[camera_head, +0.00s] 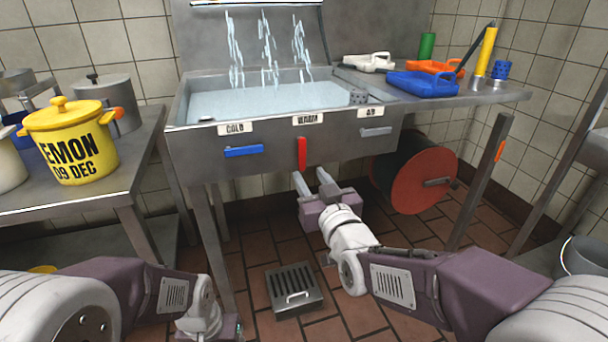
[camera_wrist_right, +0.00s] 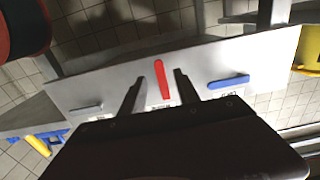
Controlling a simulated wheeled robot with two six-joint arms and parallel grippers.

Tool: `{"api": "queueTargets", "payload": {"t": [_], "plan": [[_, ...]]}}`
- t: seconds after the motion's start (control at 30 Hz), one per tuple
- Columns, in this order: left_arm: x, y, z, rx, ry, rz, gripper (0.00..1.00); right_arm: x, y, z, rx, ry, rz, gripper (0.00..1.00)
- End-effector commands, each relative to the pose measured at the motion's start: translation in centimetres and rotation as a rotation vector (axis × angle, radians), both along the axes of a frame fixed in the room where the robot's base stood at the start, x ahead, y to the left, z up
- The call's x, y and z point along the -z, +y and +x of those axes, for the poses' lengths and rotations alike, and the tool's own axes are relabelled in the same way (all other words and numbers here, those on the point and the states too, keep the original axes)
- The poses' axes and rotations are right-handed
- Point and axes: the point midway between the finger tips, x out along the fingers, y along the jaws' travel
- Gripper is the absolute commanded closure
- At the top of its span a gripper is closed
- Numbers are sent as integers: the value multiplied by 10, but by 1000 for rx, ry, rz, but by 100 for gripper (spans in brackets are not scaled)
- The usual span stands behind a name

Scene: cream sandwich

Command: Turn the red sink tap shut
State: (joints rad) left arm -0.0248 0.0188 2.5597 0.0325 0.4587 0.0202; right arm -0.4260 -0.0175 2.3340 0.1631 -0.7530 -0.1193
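The red tap (camera_head: 302,154) is a lever on the front panel of the steel sink (camera_head: 280,146). It points up and down, under the middle label. Three streams of water (camera_head: 266,50) fall into the basin. My right gripper (camera_head: 311,177) is open and empty, just below and in front of the red tap. In the right wrist view the red tap (camera_wrist_right: 162,80) stands between the two spread fingers of my right gripper (camera_wrist_right: 158,88); I cannot tell whether they touch it. My left arm reaches in at the bottom left, and its gripper is out of frame.
A blue tap (camera_head: 244,151) and a grey tap (camera_head: 376,131) lie level on either side. A yellow pot (camera_head: 72,143) stands on the left counter. Coloured trays (camera_head: 424,84) lie on the right drainboard. A red reel (camera_head: 424,178) stands below the sink, a floor drain (camera_head: 294,287) in front.

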Motion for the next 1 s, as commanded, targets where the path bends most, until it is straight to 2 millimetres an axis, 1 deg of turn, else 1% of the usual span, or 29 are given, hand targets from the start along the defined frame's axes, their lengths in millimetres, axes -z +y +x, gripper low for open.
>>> {"api": "queueTargets", "payload": {"t": [0.03, 0.1, 0.23, 0.3, 0.4, 0.6, 0.67, 0.7, 0.73, 0.77, 1.0], "plan": [[9, 0, 0, 0, 0, 0, 34, 6, 3, 11, 1, 0, 0, 62], [14, 0, 0, 0, 0, 0, 34, 5, 8, 24, 0, 0, 0, 62], [19, 0, 0, 0, 1, 0, 34, 3, 13, 42, 1, -1, 0, 62], [20, 0, 0, 0, 0, 0, 34, 2, 15, 48, 1, 0, 0, 62], [20, 0, 0, 0, 1, 0, 34, 1, 16, 51, 1, 0, 0, 62], [20, 0, 0, 0, 0, 0, 34, 0, 16, 51, 1, 0, 0, 62], [20, 0, 0, 0, 0, 0, 34, 1, 16, 51, 1, 0, 0, 78], [20, 0, 0, 0, 0, 0, 34, 1, 16, 51, 0, 0, 0, 90], [20, 0, 0, 0, 0, 0, 34, 1, 16, 51, 0, 0, 0, 98], [20, 0, 0, 0, 0, 0, 34, 1, 16, 51, 0, 0, 0, 100], [20, 0, 0, 0, 0, 0, 34, 1, 16, 50, 0, 1, 0, 100]]}}
